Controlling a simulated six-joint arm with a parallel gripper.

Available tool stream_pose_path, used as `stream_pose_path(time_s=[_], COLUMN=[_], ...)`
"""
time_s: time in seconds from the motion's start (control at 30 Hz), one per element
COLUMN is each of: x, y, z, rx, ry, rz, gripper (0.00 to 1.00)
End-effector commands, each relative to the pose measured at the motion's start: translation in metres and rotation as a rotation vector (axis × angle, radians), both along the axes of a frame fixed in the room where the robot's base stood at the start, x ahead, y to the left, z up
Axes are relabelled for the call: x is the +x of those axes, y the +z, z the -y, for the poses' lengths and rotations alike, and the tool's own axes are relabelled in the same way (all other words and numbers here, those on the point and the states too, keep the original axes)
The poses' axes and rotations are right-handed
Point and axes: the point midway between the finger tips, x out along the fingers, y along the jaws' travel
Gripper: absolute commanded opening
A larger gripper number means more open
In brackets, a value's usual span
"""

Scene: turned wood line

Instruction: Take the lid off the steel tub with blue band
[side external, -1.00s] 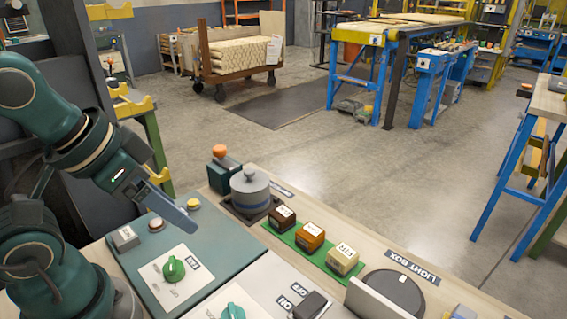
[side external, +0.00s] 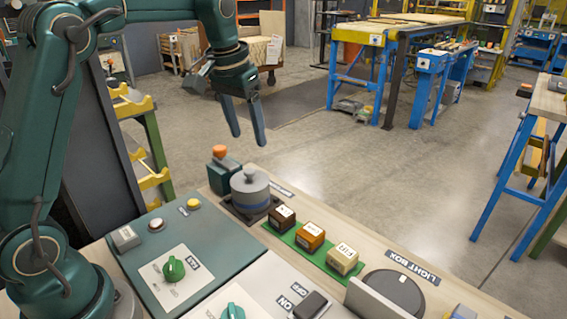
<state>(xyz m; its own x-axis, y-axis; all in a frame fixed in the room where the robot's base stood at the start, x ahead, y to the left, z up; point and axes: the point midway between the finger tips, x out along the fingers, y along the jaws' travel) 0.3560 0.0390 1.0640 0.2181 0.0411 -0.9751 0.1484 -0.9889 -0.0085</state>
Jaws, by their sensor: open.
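The steel tub with blue band (side external: 251,203) stands upright on a dark square base near the far end of the bench. Its grey lid (side external: 249,181) with a small knob sits on top of it. My gripper (side external: 248,141) is open and empty, fingers pointing down. In the picture it is above the tub and apart from the lid. The tub's far side is hidden.
A dark box with an orange knob (side external: 220,168) stands just behind the tub. Several small labelled blocks (side external: 311,237) sit on a green strip (side external: 297,247) to the right. A teal panel (side external: 210,250) with a green knob (side external: 174,268) lies in front.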

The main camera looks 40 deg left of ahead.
Motion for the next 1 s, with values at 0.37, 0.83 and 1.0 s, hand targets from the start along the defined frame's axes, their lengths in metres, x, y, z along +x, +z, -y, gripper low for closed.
stream_pose_path(time_s=[0.37,0.83,1.0], x=[0.009,0.013,0.014], y=[-0.055,-0.097,-0.097], z=[-0.020,-0.021,-0.021], rx=[-0.028,-0.026,-0.026], ry=[0.048,0.048,0.048], rz=[-0.105,-0.101,-0.100], gripper=[0.67,0.67,0.67])
